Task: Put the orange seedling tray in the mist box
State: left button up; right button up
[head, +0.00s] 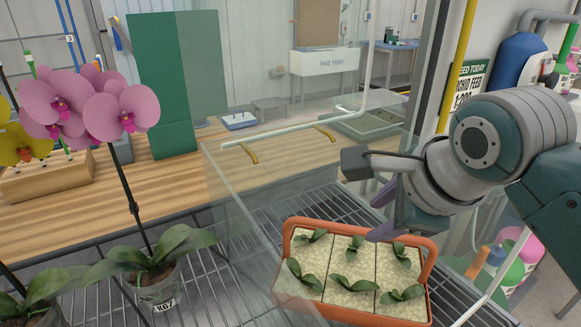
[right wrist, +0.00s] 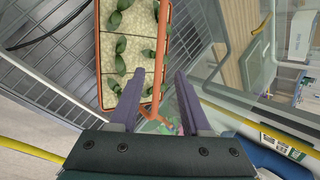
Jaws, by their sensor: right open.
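The orange seedling tray (head: 427,262), with green seedlings in pale cells, rests on a wire rack in the head view. It also shows in the right wrist view (right wrist: 98,60). The mist box appears to be the clear-walled box (head: 232,190) around the rack; the tray's lower left corner shows through its wall. My right gripper (head: 380,214) is open above the tray's far right side. In the right wrist view its fingers (right wrist: 159,80) stand apart with the tray's orange handle end between them. I cannot tell whether they touch it. My left gripper is out of view.
A potted pink orchid (head: 160,285) stands left of the clear wall. A yellow pole (head: 457,65) rises near my right arm. Bare rack (head: 295,205) lies behind the tray.

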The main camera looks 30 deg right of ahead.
jog(key=s+a+n+g+y, duration=0.1)
jog(key=s+a+n, duration=0.3)
jog(key=s+n, duration=0.5)
jog(key=s+a+f+n+g, duration=0.1)
jog(key=s+a+n, duration=0.3)
jog(key=s+n, duration=0.5)
jog(key=shift+s+f+n+g+y, duration=0.35)
jog(key=shift+n+g, duration=0.25)
jog(key=shift+n, duration=4)
jog(key=shift+a+r, duration=0.1)
jog(key=shift+r, duration=0.05)
